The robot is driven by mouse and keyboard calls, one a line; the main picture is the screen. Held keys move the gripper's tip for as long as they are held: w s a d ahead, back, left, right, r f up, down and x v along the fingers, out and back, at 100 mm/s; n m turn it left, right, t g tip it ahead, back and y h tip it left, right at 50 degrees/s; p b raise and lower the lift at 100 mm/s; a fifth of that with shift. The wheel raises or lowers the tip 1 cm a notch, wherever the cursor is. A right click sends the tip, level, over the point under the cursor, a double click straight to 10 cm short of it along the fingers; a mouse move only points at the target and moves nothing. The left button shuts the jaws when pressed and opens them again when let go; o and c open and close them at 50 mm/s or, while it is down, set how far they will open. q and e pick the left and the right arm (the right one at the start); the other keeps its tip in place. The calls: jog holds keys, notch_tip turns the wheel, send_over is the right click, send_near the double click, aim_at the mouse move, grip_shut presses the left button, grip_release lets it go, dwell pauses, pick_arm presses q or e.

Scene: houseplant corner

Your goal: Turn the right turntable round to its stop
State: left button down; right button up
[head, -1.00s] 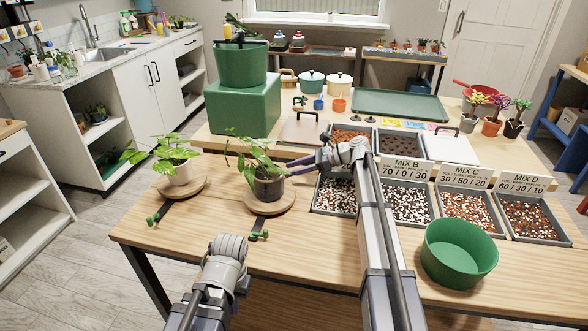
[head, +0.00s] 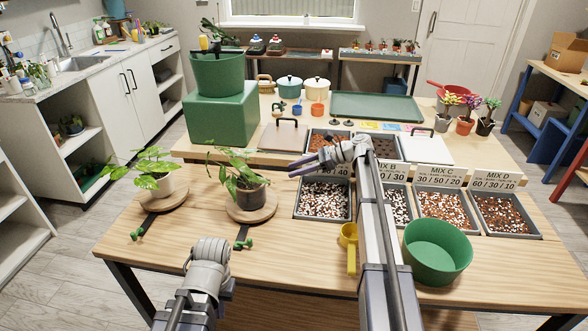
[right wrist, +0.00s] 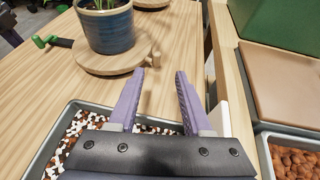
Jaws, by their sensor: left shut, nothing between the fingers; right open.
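The right turntable (head: 268,213) is a round wooden disc bearing a leafy plant in a dark pot (head: 252,199). A dark bar with a green-knobbed end (head: 243,244) shows at its front. In the right wrist view the disc (right wrist: 98,63) carries a blue pot (right wrist: 107,28) and has a small wooden peg (right wrist: 155,58) at its rim. My right gripper (head: 292,168) is open and empty, right of the disc; its fingers (right wrist: 155,75) point towards the peg, apart from it. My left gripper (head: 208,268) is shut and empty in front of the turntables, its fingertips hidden.
The left turntable (head: 180,200) bears a plant in a white pot. Soil trays (head: 322,218), a yellow scoop (head: 351,262) and a green bowl (head: 437,268) lie to the right. A green block (head: 225,122) stands behind. The table front left is clear.

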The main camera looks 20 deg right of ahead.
jog(key=shift+c, duration=0.3)
